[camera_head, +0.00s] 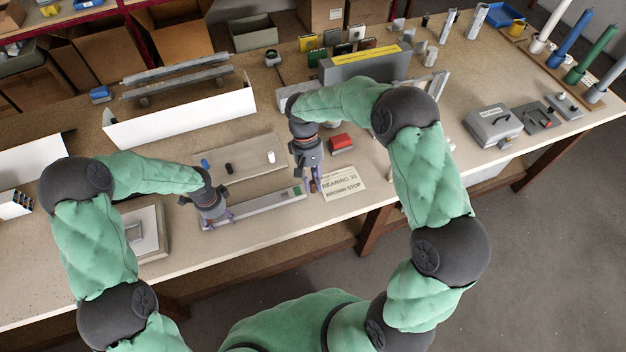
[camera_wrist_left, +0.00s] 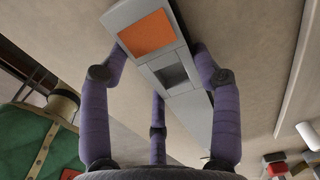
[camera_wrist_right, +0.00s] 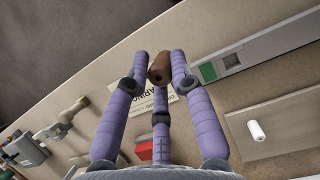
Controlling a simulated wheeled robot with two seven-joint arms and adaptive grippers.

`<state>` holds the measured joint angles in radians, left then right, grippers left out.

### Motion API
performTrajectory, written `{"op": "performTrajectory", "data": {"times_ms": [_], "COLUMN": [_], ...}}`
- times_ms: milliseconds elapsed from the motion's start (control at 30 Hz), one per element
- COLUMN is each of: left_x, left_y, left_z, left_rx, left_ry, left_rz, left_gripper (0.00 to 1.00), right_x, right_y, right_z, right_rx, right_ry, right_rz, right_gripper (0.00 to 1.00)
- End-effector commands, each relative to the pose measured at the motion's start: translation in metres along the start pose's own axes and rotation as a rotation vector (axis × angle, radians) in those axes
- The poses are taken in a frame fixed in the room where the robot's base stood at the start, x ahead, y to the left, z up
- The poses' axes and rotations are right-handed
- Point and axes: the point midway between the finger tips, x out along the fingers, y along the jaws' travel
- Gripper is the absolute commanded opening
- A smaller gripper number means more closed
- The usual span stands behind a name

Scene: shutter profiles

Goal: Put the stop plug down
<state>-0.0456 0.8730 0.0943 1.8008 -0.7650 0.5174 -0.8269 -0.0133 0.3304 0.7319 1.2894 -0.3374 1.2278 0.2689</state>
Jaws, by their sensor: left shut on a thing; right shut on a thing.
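The brown stop plug (camera_wrist_right: 160,68) is between the fingertips of my right gripper (camera_wrist_right: 158,75), held above the bench. In the head view my right gripper (camera_head: 315,185) points down beside the profile's green-marked end and the card. My left gripper (camera_head: 216,222) is shut on the grey profile (camera_head: 262,204) near its left end. In the left wrist view the profile (camera_wrist_left: 172,70) shows an orange patch and a dark opening between the fingers. The green patch at its other end shows in the right wrist view. The card (camera_head: 343,184) reads "BEARING 33" and "BROWN STOP".
Behind the profile, a flat tray (camera_head: 248,165) holds blue, black and white plugs (camera_head: 271,157). A red-topped block (camera_head: 341,143) stands behind the card. A white panel (camera_head: 180,118) stands at the back left. The bench's front edge is close to the card.

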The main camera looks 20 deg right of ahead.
Motion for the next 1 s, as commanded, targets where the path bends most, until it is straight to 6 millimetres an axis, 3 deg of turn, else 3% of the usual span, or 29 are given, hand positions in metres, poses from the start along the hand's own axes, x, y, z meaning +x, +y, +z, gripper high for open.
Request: {"op": "performTrajectory", "data": {"times_ms": [400, 533, 1000], "left_x": [0.001, 0.001, 0.001], "left_y": [0.001, 0.001, 0.001], "left_z": [0.000, 0.000, 0.000], "left_rx": [0.001, 0.001, 0.001], "left_ry": [0.000, 0.000, 0.000], "left_rz": [0.001, 0.002, 0.002], "left_gripper": [0.17, 0.17, 0.17], "right_x": [0.000, 0.001, -0.010], "right_y": [0.000, -0.005, -0.064], "right_z": [0.000, -0.005, -0.054], "right_rx": [-0.004, -0.082, -1.015], "right_ry": [0.000, 0.004, 0.060], "right_rz": [0.002, 0.034, 0.387], "right_gripper": [0.07, 0.07, 0.07]}}
